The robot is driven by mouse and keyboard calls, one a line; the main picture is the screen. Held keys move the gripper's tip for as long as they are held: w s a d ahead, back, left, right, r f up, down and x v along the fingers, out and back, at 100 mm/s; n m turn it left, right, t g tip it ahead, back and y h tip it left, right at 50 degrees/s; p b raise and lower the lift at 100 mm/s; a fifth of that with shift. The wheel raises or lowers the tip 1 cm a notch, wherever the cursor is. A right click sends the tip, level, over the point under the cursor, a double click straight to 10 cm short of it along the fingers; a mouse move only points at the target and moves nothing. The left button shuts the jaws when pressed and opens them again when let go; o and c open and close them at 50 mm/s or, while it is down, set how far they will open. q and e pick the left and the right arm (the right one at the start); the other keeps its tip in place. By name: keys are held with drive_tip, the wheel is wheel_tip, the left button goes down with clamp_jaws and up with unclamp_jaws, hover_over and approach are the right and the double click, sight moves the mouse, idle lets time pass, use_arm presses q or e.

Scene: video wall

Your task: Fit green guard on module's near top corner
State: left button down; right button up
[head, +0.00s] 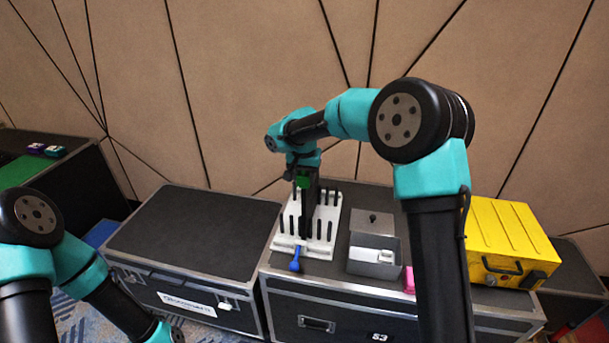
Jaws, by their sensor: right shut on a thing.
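A white slotted rack (328,220) stands on the right-hand black case. A dark upright piece (307,216), which looks like the module seen nearly edge-on, stands over its slots. My right gripper (304,178) points down at the top of this piece. It is shut on the small green guard (304,183), which shows at the piece's upper end. I cannot tell whether the guard touches the corner or is just above it. The fingertips are small and partly hidden. My left arm is at the lower left, its gripper out of the picture.
A blue-handled tool (295,262) lies at the rack's front. To the right are a grey open box (374,262), a pink item (409,279) and a yellow case (507,240). The left case top (195,232) is clear. Small coloured pieces (46,150) lie far left.

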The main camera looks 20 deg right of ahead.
sight(304, 186)
drive_tip(key=shift+f, duration=1.8)
drive_tip(key=shift+f, duration=0.5)
idle(0.4)
drive_tip(key=o, duration=1.5)
drive_tip(key=shift+c, duration=0.2)
drive_tip(key=shift+r, duration=4)
